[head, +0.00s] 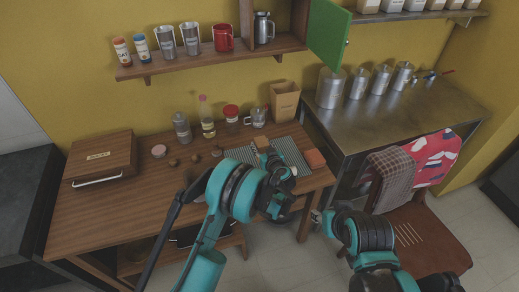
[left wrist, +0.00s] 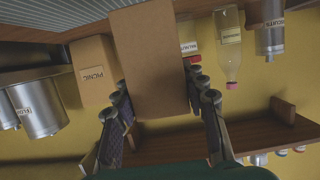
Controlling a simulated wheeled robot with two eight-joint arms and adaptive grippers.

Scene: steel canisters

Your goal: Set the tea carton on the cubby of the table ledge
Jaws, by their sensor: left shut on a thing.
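The tea carton, a plain brown box (left wrist: 152,60), fills the middle of the left wrist view between the fingers of my left gripper (left wrist: 163,108), which is shut on it. In the head view a small tan top (head: 262,143), apparently the carton, shows above the striped mat, with my left gripper (head: 274,163) mostly hidden by its own arm. The cubby (head: 247,22) is a wooden box on the wall ledge (head: 205,52), its green door (head: 328,36) swung open; a steel jug (head: 263,28) stands at it. My right gripper (head: 319,217) is low at right, its fingers unclear.
The ledge also holds a red mug (head: 223,37), metal cups and small jars. On the table (head: 110,215) stand a paper bag (head: 284,102), bottles, a glass mug and a wooden case (head: 100,157). A steel counter (head: 375,120) with canisters is at right. The table's left front is clear.

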